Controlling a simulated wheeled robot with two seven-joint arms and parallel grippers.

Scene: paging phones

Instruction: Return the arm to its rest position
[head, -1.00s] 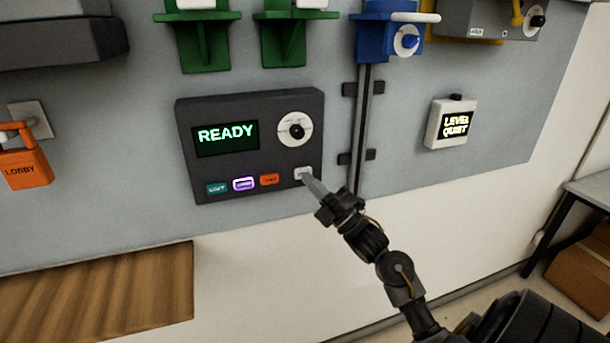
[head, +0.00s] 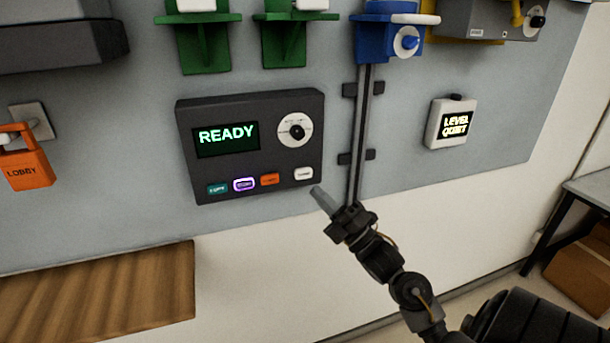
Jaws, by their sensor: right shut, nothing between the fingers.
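My right gripper (head: 325,201) is shut and empty. Its tip points up and left, just below and right of the dark paging panel (head: 250,182), apart from its white button (head: 304,174). My right arm comes in from the lower right. The panel's screen (head: 227,138) reads READY in green. Teal, purple-rimmed and orange buttons sit in a row left of the white one, and a round white dial (head: 295,130) is above them. My left gripper is not in view.
A vertical rail (head: 361,130) runs down the wall beside the panel under a blue device (head: 384,40). A small white box (head: 450,122) reads LEVEL QUIET. An orange LOBBY tag (head: 27,168) hangs at left. A wooden surface (head: 100,290) is lower left; a table (head: 590,192) is at right.

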